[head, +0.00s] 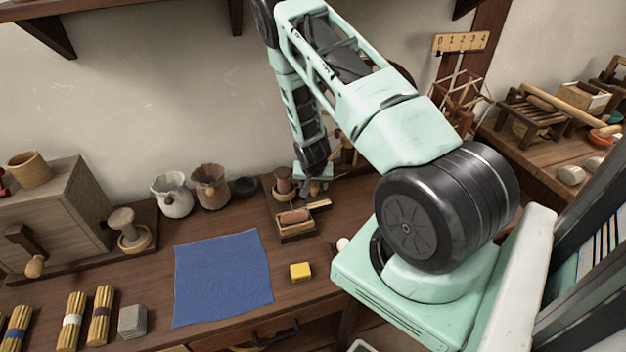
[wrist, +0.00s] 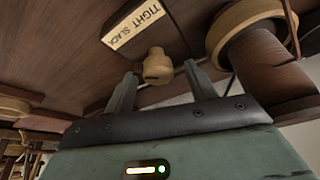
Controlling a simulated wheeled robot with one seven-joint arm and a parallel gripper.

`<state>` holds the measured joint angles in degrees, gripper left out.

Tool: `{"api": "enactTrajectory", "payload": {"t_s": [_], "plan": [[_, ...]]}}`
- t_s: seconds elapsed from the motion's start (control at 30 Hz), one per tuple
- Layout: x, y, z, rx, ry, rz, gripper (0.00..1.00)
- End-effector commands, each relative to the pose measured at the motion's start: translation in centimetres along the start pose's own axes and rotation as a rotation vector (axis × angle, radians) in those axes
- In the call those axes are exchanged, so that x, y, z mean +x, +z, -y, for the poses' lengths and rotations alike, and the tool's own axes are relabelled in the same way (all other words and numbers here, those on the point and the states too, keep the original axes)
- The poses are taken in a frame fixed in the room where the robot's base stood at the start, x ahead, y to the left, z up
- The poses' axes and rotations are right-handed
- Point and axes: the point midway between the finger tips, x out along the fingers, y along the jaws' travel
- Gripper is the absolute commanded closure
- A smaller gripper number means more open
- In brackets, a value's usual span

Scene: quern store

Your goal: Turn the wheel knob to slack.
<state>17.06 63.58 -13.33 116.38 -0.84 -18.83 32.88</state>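The wheel knob (wrist: 157,64) is a pale wooden knob under a dark wooden board in the wrist view. A pale label (wrist: 134,22) beside it reads TIGHT and SLACK. My gripper (wrist: 161,72) is open, with one finger on each side of the knob in the picture. I cannot tell whether either finger touches it. In the head view my gripper (head: 314,173) is low by the back of the bench, and my arm hides most of the wooden device there. The knob cannot be made out in the head view.
A brown wooden cylinder (wrist: 265,62) with a pale rim is close on the right in the wrist view. A small tray with a roller (head: 297,228), a blue cloth (head: 222,278), a yellow block (head: 301,271) and jugs (head: 172,195) are on the bench (head: 150,280).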

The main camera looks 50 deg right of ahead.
Motion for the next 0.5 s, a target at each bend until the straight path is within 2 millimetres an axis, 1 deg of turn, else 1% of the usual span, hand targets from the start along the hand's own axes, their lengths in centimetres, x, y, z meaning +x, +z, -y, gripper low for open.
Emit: {"api": "enactTrajectory", "payload": {"t_s": [0.07, 0.17, 0.27, 0.5], "plan": [[-0.4, 0.0, 0.0, 0.000, 0.000, -0.001, 0.44], [-1.6, -0.1, 0.0, 0.001, 0.000, -0.001, 0.44], [-3.4, -0.1, 0.0, 0.000, -0.001, -0.003, 0.44], [-8.3, -0.1, 0.1, 0.000, -0.002, -0.003, 0.44]]}}
